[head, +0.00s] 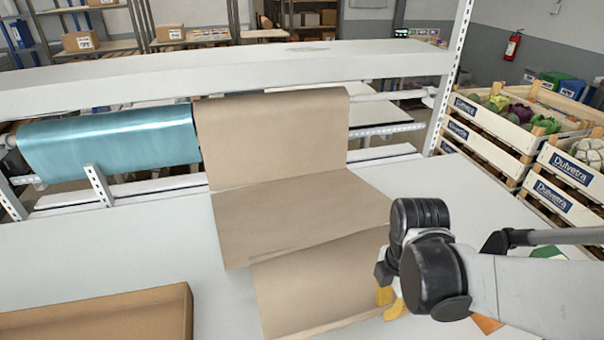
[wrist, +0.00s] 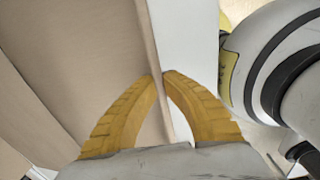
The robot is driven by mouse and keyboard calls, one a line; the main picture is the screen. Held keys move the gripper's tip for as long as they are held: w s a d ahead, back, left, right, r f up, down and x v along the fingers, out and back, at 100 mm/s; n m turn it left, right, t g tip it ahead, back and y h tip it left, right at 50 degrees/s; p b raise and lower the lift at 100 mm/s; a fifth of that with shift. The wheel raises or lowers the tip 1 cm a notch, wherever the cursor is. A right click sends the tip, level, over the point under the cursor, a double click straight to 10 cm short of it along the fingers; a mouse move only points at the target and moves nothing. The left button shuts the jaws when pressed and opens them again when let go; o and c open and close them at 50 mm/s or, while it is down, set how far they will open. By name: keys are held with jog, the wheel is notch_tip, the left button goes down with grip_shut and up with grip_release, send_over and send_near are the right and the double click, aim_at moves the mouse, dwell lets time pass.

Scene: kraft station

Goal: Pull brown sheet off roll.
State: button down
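The brown sheet (head: 300,205) hangs from the roll (head: 270,110) on the rack, bends onto the white table and reaches toward the front edge. A crease or overlap crosses its lower part, and the front portion is shifted to the right. My gripper (head: 388,300) is at the right edge of this front portion, its yellow fingers partly hidden by my wrist. In the wrist view, the fingertips (wrist: 163,75) meet around the edge of the brown sheet (wrist: 85,60), pinching it.
A teal roll (head: 110,140) sits left of the brown one on the same rack. An open cardboard box (head: 100,318) stands at the front left. Vegetable crates (head: 490,135) stand beyond the table at right. The table's left middle (head: 120,245) is clear.

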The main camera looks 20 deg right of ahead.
dwell(0.3)
jog(key=s+p, duration=0.2)
jog(key=s, duration=0.3)
jog(key=shift+r, duration=0.25)
dwell(0.7)
jog(key=r+p, duration=0.1)
jog(key=s+r+p, duration=0.1)
jog(key=r+p, duration=0.1)
jog(key=s+r+p, duration=0.1)
jog(key=r+p, duration=0.1)
dwell(0.3)
jog(key=shift+f, duration=0.1)
